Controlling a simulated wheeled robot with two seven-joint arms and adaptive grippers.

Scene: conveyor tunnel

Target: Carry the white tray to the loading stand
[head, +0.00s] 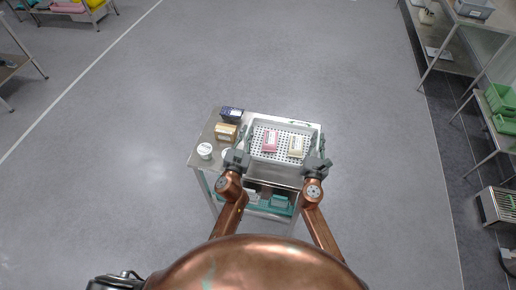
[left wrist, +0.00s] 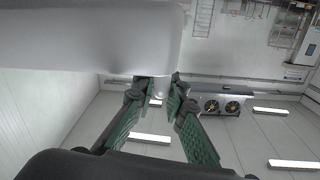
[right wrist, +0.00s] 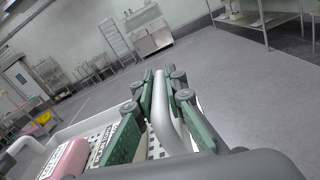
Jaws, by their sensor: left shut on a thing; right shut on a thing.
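The white tray (head: 268,160) with a perforated floor is in the middle of the head view, on or just above a small metal cart. A pink pack (head: 270,140) and a pale yellow pack (head: 296,146) lie in it. My left gripper (head: 242,143) is shut at the tray's left side. In the left wrist view its green-padded fingers (left wrist: 157,95) close around a pale bar. My right gripper (head: 321,150) is shut at the tray's right side. In the right wrist view its fingers (right wrist: 160,95) close on the tray's rounded handle (right wrist: 170,120). The loading stand cannot be told apart from the other furniture.
On the cart's top (head: 207,148), left of the tray, are a dark box (head: 231,114), a brown box (head: 226,132) and a white round tub (head: 204,151). Teal items lie on its lower shelf. Metal tables (head: 470,40) and green crates (head: 501,105) line the right. The surrounding floor is open.

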